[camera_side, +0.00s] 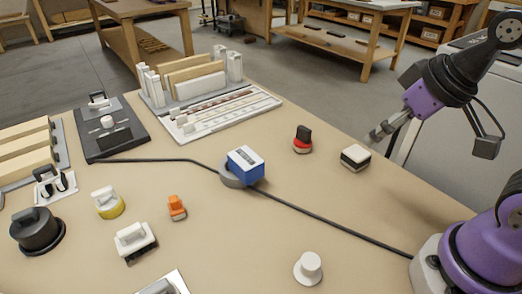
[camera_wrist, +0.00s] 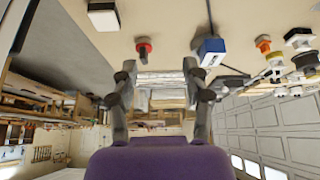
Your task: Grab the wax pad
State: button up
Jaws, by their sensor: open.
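My gripper (camera_side: 380,133) is open and empty, held above the right side of the bench; its two spread fingers show in the wrist view (camera_wrist: 159,68). No piece is clearly marked as the wax pad. Candidates are a white-topped block with a black base (camera_side: 355,157), just below left of my gripper, a red and black round-based piece (camera_side: 302,140), a white knob with a yellow base (camera_side: 108,203), a white-handled block with a dark base (camera_side: 135,240), and a white round knob (camera_side: 308,268). The white-topped block also shows at the wrist view's upper left (camera_wrist: 103,15).
A blue and white box (camera_side: 245,165) sits by a grey ring, near a dark cable (camera_side: 330,221) crossing the bench. A small orange piece (camera_side: 177,208) and a black round-handled piece (camera_side: 38,231) lie left. Racks and a black panel (camera_side: 110,130) stand at the back.

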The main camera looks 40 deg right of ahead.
jog(key=w+d+r+g, duration=0.1)
jog(key=w+r+g, duration=0.15)
jog(key=w, duration=0.45)
jog(key=n+g, duration=0.1)
jog(key=g, duration=0.2)
send_over(304, 128)
jog(key=f, duration=1.1)
jog(key=shift+d, duration=0.3)
jog(key=f, duration=0.6)
jog(key=shift+a, duration=0.2)
grip_shut()
